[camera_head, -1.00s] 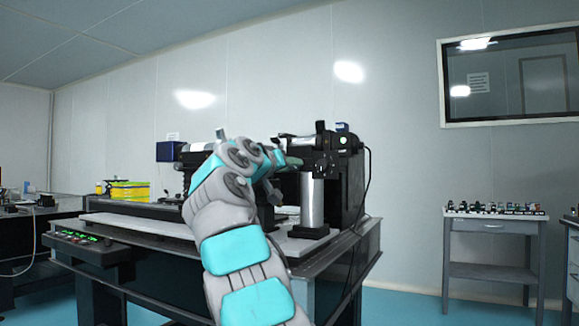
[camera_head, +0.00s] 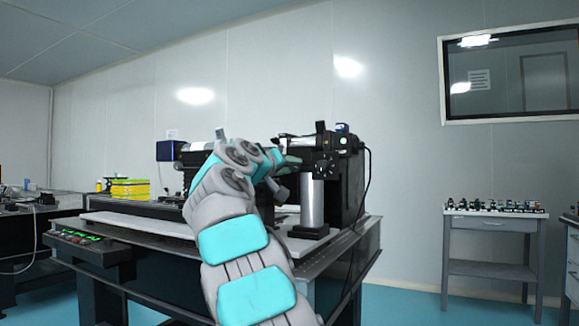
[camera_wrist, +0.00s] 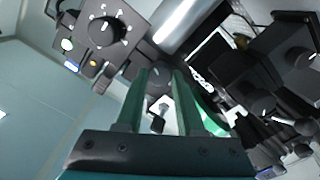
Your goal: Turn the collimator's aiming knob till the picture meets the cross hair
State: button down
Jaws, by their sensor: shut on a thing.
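The collimator (camera_head: 322,143) is a dark instrument on a silver post (camera_head: 312,205) on the optical table. In the head view my gripper (camera_head: 288,161) is at its left side, partly hidden by my own arm. In the wrist view the green fingers of my gripper (camera_wrist: 164,76) are close together, with a small dark round knob (camera_wrist: 159,77) between their tips. They appear shut on this knob; its markings cannot be read. A black plate with a round dial (camera_wrist: 103,31) lies up and left of the fingertips. I cannot make out the picture or the cross hair.
The optical table (camera_head: 345,252) has a control panel with lit buttons (camera_head: 75,237) on its left front. A black cable (camera_head: 368,190) hangs behind the collimator. Yellow boxes (camera_head: 130,189) sit at the back left. A side table (camera_head: 495,222) with small parts stands apart at right.

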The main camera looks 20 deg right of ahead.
jog(key=c, duration=0.5)
grip_release()
jog(key=b+v, duration=0.1)
jog(key=v, duration=0.7)
dwell(0.4)
